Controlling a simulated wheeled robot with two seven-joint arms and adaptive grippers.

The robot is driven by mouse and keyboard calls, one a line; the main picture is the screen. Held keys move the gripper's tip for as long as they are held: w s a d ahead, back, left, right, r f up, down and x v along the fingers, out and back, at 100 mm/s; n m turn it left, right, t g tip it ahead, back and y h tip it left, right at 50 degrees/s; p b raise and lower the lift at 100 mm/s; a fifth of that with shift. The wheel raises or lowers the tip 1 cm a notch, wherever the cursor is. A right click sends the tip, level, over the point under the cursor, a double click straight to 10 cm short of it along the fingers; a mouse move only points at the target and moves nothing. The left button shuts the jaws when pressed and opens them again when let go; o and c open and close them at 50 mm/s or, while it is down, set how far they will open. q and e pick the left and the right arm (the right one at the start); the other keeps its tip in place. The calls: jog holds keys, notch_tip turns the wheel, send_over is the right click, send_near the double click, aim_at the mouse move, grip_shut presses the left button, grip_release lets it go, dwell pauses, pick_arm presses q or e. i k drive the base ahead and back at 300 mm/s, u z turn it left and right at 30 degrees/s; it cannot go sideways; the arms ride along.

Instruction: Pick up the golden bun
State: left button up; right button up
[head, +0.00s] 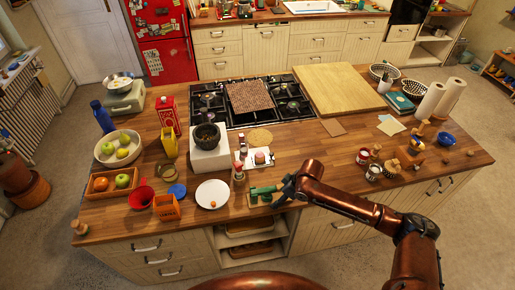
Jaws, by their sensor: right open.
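I cannot single out the golden bun with certainty. A flat golden round (259,135) lies in front of the stove. My right gripper (281,190) is low over the front edge of the island, beside a green object (262,194). The gripper is small and dark here; it is open, and I see nothing held in it. It is well left of the golden-brown item. My left gripper is not in view.
A white plate (212,187) and a blue disc (177,190) lie left of my right gripper. A mortar (207,136) stands on a white block. Paper rolls (430,101) stand at the right.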

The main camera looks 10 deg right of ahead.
aim_at(259, 157)
jog(key=i, duration=0.95)
